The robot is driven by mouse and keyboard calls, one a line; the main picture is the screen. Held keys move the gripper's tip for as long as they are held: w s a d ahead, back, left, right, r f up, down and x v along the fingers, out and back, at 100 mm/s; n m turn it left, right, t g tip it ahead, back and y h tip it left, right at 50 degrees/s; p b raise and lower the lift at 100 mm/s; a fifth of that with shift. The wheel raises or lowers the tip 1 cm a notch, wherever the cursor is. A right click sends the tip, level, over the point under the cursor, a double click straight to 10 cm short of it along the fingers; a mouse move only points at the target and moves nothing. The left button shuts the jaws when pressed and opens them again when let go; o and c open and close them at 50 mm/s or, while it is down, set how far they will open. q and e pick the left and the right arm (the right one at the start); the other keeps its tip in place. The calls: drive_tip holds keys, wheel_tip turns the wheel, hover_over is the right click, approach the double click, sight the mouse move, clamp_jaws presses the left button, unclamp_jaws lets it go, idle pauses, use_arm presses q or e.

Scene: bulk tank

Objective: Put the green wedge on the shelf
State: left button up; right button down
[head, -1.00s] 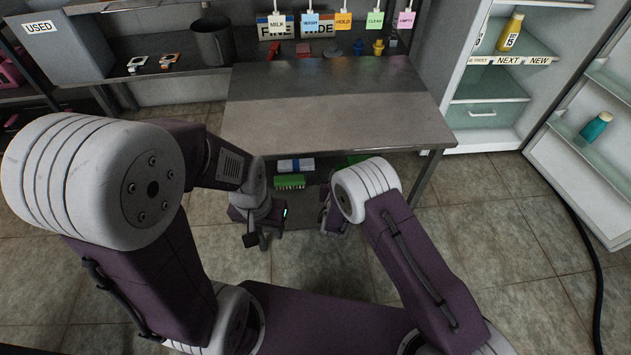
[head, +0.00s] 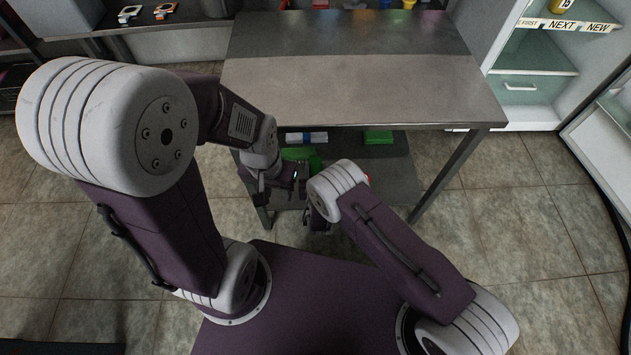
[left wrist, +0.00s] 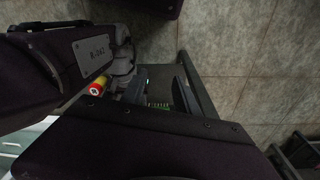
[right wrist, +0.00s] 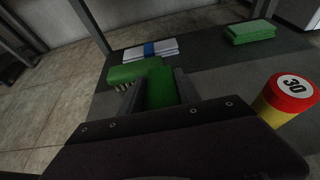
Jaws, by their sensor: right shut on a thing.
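The green wedge (right wrist: 160,88) is between the fingers of my right gripper (right wrist: 155,92) in the right wrist view, and the gripper is shut on it. Its lower part is hidden by the gripper body. In the head view my right gripper (head: 312,216) is mostly behind its own wrist, low before the steel table. My left gripper (head: 276,194) is just left of it; in the left wrist view its fingers (left wrist: 162,88) stand apart with nothing clearly held. The dark lower shelf (head: 385,172) under the table shows in the head view and the right wrist view (right wrist: 215,62).
On the lower shelf are a green brush (right wrist: 130,73) close by the wedge, a white-and-blue cloth (right wrist: 150,50), a green pad (right wrist: 250,32) and a red-and-yellow container marked 30 (right wrist: 285,100). The steel tabletop (head: 350,85) overhangs; a table leg (head: 445,175) stands right.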

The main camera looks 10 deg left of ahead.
drive_tip(key=shift+s+a+f, duration=0.3)
drive_tip(key=shift+s+a, duration=0.05)
drive_tip(key=shift+s, duration=0.05)
wheel_tip(320, 180, down, 4)
drive_tip(key=b, duration=0.4)
drive_tip(key=shift+f, duration=0.25)
drive_tip(key=shift+r+p, duration=0.3)
drive_tip(key=shift+f, duration=0.25)
drive_tip(key=c, duration=0.8)
unclamp_jaws()
drive_tip(key=shift+r, duration=0.1)
drive_tip(key=shift+c, duration=0.2)
